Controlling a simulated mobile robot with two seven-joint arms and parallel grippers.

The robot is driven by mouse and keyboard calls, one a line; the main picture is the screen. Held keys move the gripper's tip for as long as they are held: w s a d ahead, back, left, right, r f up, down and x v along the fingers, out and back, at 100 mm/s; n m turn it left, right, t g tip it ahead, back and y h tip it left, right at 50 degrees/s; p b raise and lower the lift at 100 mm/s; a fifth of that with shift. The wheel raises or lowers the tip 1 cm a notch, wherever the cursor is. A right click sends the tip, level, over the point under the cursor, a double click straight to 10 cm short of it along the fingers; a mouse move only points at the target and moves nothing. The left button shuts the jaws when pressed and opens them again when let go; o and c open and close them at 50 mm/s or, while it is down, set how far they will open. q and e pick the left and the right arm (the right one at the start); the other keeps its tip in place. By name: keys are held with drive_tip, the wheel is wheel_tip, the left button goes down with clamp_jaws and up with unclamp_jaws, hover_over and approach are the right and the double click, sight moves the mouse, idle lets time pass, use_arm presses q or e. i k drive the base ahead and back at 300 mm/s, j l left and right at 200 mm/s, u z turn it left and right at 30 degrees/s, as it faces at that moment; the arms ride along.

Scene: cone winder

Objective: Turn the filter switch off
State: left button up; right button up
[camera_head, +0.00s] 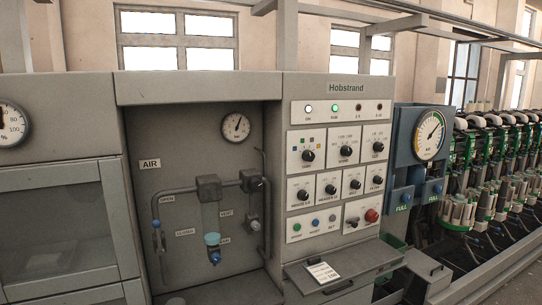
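The grey Hobstrand control panel (341,150) stands in the middle right of the head view. It carries several black rotary knobs in two rows, such as the left upper knob (308,155) and the right upper knob (378,147). Below them, a small metal switch (352,222) sits beside a red round button (371,215). Neither of my grippers is in view.
An open recess left of the panel holds pipes (225,183), an AIR label (150,163) and a gauge (236,126). A grey ledge with a white card (322,272) juts out below the panel. A blue gauge unit (419,150) and the winding machine (490,180) stand right.

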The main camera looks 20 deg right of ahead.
sight(377, 180)
drive_tip(key=z, duration=1.35)
